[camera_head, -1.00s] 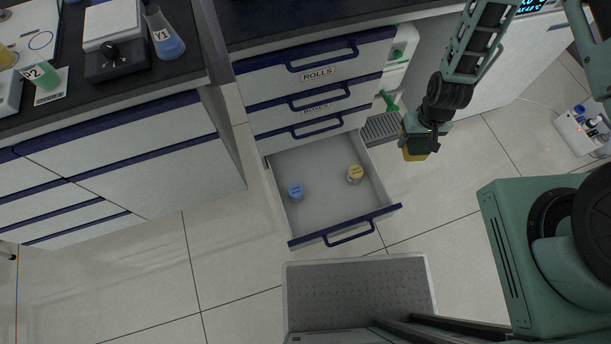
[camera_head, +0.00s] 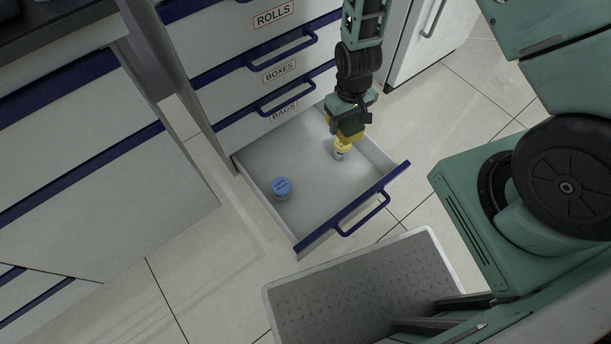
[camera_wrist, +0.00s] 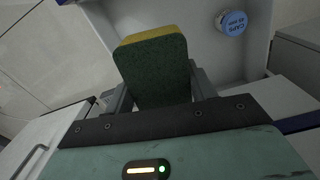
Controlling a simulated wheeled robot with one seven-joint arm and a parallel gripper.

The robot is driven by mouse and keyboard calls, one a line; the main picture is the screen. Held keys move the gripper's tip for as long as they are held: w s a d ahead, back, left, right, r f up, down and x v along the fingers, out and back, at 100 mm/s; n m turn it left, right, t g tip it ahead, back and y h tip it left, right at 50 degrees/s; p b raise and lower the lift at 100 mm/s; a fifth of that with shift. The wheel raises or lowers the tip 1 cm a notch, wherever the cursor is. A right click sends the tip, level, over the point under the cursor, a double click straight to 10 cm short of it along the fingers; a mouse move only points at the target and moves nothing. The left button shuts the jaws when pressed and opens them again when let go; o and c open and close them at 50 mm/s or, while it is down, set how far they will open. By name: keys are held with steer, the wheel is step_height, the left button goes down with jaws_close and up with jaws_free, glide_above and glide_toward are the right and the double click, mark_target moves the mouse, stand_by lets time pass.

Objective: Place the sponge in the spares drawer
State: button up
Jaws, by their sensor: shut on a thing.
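My gripper (camera_head: 345,126) is shut on the sponge (camera_head: 349,133), which is yellow with a dark green side. In the wrist view the sponge (camera_wrist: 156,72) stands between the two fingers. The open bottom drawer (camera_head: 310,205) has a pale grey inside and a blue front edge.
Shut drawers labelled ROLLS (camera_head: 272,16), BOXES and BAGS are above. A grey patterned platform (camera_head: 370,300) lies in front. The drawer's middle is clear.

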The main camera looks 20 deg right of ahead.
steer(key=n+b, duration=0.2)
steer(key=b, duration=2.1)
glide_above(318, 180)
step_height(318, 180, down, 17)
step_height(318, 180, down, 10)
steer(key=b, duration=0.7)
steer(key=o, duration=0.9)
steer(key=shift+f, duration=0.1)
